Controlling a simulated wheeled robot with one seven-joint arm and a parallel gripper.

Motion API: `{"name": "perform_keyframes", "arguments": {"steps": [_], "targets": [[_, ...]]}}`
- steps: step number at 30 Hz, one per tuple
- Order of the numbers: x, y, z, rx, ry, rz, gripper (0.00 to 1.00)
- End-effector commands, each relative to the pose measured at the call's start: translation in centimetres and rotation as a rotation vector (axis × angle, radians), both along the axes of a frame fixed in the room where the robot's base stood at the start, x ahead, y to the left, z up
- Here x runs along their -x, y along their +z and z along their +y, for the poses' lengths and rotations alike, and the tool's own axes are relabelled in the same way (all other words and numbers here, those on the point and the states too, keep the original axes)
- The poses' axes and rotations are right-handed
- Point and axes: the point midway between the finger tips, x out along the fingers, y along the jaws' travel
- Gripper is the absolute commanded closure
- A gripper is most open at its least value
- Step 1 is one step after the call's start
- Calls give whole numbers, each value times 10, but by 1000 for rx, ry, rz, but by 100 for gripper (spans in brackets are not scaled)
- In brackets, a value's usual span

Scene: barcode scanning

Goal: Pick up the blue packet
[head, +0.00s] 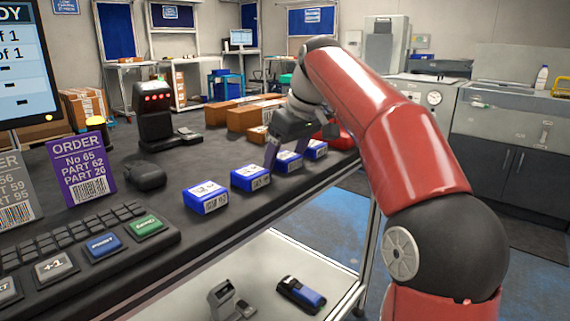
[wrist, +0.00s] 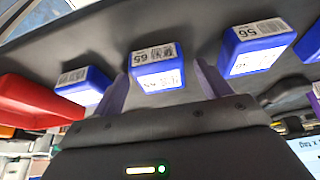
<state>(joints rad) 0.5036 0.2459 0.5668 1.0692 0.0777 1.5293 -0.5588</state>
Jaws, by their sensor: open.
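Several blue packets with white barcode labels stand in a row on the dark table: the nearest (head: 207,197), a second (head: 250,178), a third (head: 288,162) and the farthest (head: 315,149). My gripper (head: 285,150) is open and reaches down at the third packet. In the wrist view, the packet labelled 65 (wrist: 157,68) shows between the two purple fingers, with dark table visible on each side. Whether the fingers touch it is unclear. The packet labelled 56 (wrist: 258,48) is right of the fingers, and another packet (wrist: 85,88) is to the left.
A red container (wrist: 35,105) lies beyond the row. Cardboard boxes (head: 250,117), a black scanner stand (head: 154,120) and a purple order card (head: 81,166) reading No 65 are on the table. A keyboard (head: 80,250) is at the front left.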

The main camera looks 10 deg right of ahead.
Motion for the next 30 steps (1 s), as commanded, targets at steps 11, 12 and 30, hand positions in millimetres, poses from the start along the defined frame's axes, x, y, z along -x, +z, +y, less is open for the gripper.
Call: {"name": "perform_keyframes", "arguments": {"steps": [11,12,30], "targets": [[0,1,0,0,0,0,58],[0,1,0,0,0,0,63],[0,26,1,1,2,-4,76]]}}
